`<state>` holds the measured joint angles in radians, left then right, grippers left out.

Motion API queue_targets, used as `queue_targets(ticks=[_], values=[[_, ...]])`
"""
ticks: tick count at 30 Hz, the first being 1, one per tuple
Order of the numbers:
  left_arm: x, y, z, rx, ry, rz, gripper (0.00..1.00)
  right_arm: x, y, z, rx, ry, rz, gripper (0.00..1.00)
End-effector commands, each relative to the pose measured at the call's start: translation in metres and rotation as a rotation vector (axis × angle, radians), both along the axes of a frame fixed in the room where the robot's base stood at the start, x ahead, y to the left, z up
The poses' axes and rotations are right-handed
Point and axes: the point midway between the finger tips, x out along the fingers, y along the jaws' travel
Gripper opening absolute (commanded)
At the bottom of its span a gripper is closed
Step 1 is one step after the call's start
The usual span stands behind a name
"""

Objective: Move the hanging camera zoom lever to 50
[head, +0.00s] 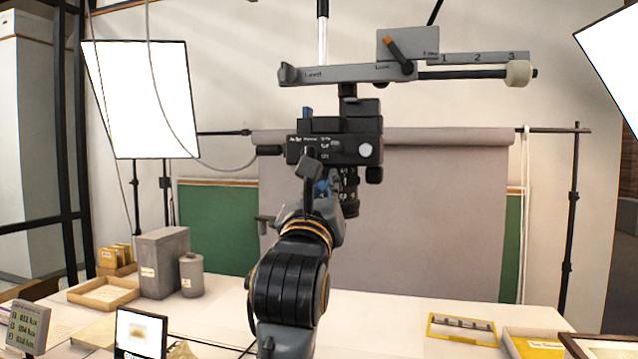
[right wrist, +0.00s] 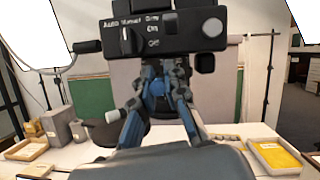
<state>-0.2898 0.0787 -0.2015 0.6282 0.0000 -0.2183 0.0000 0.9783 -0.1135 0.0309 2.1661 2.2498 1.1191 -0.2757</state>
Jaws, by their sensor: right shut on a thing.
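The hanging camera (head: 335,148) is a dark box below a horizontal arm. Its front panel, with white lettering and a round pale knob, also shows in the right wrist view (right wrist: 165,33). The black lens (head: 350,192) points down under the body and carries small pale marks too small to read. My right gripper (head: 325,187) is at the lens, just below the camera body, and is shut on the zoom lever there. The fingers (right wrist: 157,88) hide the lever almost wholly, so its setting cannot be read. My left gripper is not in view.
Above the camera is the horizontal arm (head: 345,73) with a numbered scale (head: 478,58) and an orange-tipped lever (head: 398,52). Below, the white table (head: 385,315) bears a grey box (head: 162,262), a wooden tray (head: 103,294) and a yellow tray (head: 462,329). Lamp panels stand at both sides.

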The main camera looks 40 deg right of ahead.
Motion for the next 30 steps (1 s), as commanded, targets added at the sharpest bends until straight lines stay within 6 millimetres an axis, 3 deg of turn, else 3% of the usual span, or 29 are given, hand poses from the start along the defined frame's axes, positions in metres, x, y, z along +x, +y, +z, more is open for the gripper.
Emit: queue_targets(ticks=[7,8,11,23,30], values=[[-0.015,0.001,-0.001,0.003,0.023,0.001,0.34,0.0,0.0,0.0,-0.001,-0.001,0.0,0.0],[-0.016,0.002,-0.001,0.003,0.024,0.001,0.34,0.0,0.0,0.001,-0.001,-0.001,0.0,0.14],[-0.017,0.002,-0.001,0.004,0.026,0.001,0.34,0.0,0.0,0.0,-0.001,-0.001,0.0,0.35],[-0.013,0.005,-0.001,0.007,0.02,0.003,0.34,-0.003,0.005,-0.002,-0.001,0.0,0.0,0.36],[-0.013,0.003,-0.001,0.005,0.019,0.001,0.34,-0.029,0.035,-0.019,-0.001,0.001,0.004,0.36]])
